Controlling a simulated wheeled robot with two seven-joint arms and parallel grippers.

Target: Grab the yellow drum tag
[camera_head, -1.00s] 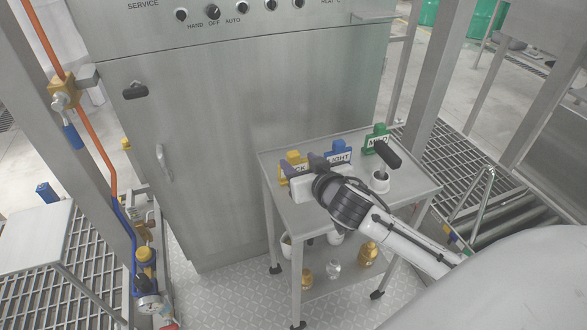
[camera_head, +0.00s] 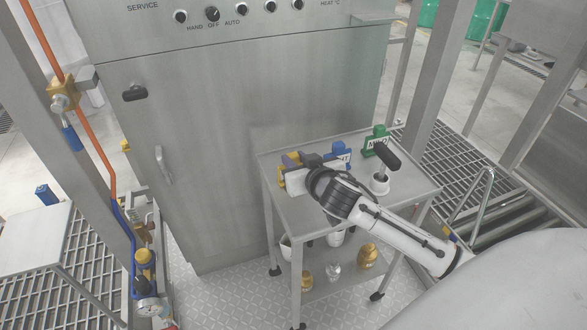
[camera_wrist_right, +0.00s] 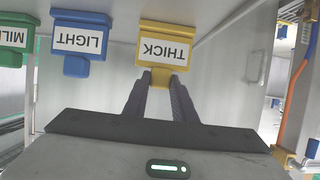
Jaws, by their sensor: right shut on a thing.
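The yellow drum tag (camera_head: 289,159), marked THICK, stands at the left end of the small steel cart's top (camera_head: 408,187). In the right wrist view the yellow tag (camera_wrist_right: 165,48) is straight ahead, with its narrow grip part between my fingertips. My right gripper (camera_wrist_right: 161,80) is shut on that part; in the head view the gripper (camera_head: 304,163) partly hides the tag. I cannot tell whether the tag is lifted off the cart. My left gripper is not in view.
A blue LIGHT tag (camera_head: 340,147) and a green MILD tag (camera_head: 379,136) stand to the right of the yellow one. A white cup with a black-handled tool (camera_head: 386,156) is near the green tag. A steel cabinet (camera_head: 220,130) rises behind the cart.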

